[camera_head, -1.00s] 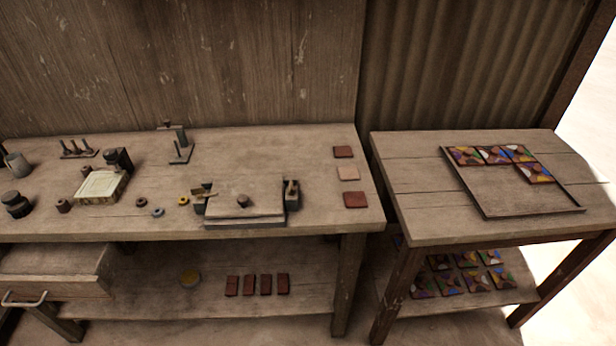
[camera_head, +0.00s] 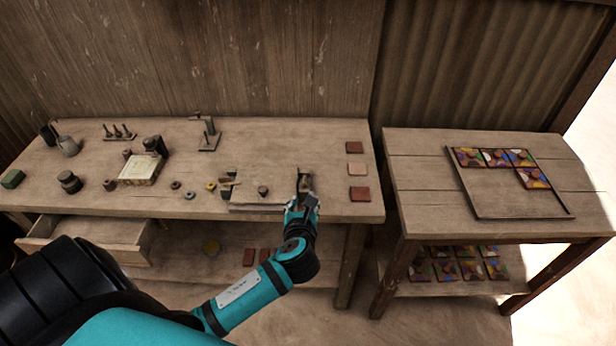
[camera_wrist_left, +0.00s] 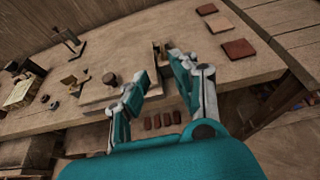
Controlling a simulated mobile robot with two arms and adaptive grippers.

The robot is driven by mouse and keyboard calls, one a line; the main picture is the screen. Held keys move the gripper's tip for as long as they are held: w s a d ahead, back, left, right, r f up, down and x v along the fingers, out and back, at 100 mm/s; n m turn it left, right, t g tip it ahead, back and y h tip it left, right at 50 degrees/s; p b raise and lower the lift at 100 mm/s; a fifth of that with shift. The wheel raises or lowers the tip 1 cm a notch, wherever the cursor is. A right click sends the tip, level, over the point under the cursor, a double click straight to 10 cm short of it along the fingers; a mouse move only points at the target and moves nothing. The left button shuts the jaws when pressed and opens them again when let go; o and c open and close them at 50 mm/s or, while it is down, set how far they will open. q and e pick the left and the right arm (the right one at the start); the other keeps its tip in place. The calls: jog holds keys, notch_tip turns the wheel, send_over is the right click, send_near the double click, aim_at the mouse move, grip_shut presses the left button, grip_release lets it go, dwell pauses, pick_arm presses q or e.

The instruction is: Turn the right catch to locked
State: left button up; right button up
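The press is a flat wooden plate (camera_head: 256,203) with a round dark knob (camera_head: 263,190), near the bench's front edge. Its right catch (camera_head: 304,177) is a small dark upright piece at the plate's right end, partly hidden by my gripper in the head view. The catch also shows in the left wrist view (camera_wrist_left: 159,49), just beyond the gap between my fingers. The left catch (camera_head: 228,181) stands at the other end. My left gripper (camera_wrist_left: 160,78) is open, its fingers apart and nothing visibly held; contact with the catch cannot be told. My right gripper is out of view.
Tiles (camera_head: 358,194) lie on the bench (camera_head: 270,145) right of the press. Small rings and a stand (camera_head: 209,136) are to its left and behind. A second table (camera_head: 420,180) with a tile tray (camera_head: 500,207) stands right, across a gap.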

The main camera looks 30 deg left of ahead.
pick_arm(q)
jog(key=p+x, duration=0.1)
jog(key=x, duration=1.4)
jog(key=shift+d+f, duration=0.1)
jog(key=shift+s, duration=0.1)
grip_shut()
